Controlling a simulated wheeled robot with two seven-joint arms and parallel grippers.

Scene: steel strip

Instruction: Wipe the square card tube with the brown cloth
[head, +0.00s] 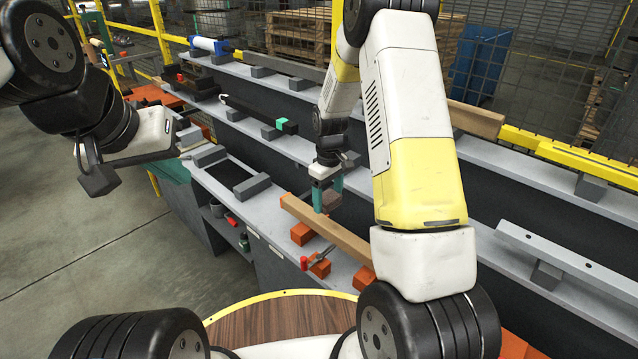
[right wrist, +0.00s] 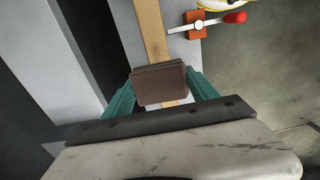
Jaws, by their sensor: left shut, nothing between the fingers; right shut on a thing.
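The square card tube (head: 345,240) is a long tan bar lying across orange blocks on the near grey shelf; it also runs up the right wrist view (right wrist: 152,35). The brown cloth (right wrist: 158,86) is a folded pad between the teal fingers of my right gripper (head: 327,193), which is shut on it. The cloth (head: 332,201) is at the tube, over its far part; whether it touches cannot be told. The cloth hides part of the tube in the wrist view. My left gripper (head: 188,138) is shut and empty, away at the left near the shelf's end.
A red-handled clamp (right wrist: 225,20) stands beside the tube by an orange block (head: 302,233). A black tray-like piece (head: 230,175) lies on the near shelf. A dark bar with a green piece (head: 282,123) lies on the shelf behind. A round wooden table (head: 280,320) is in front.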

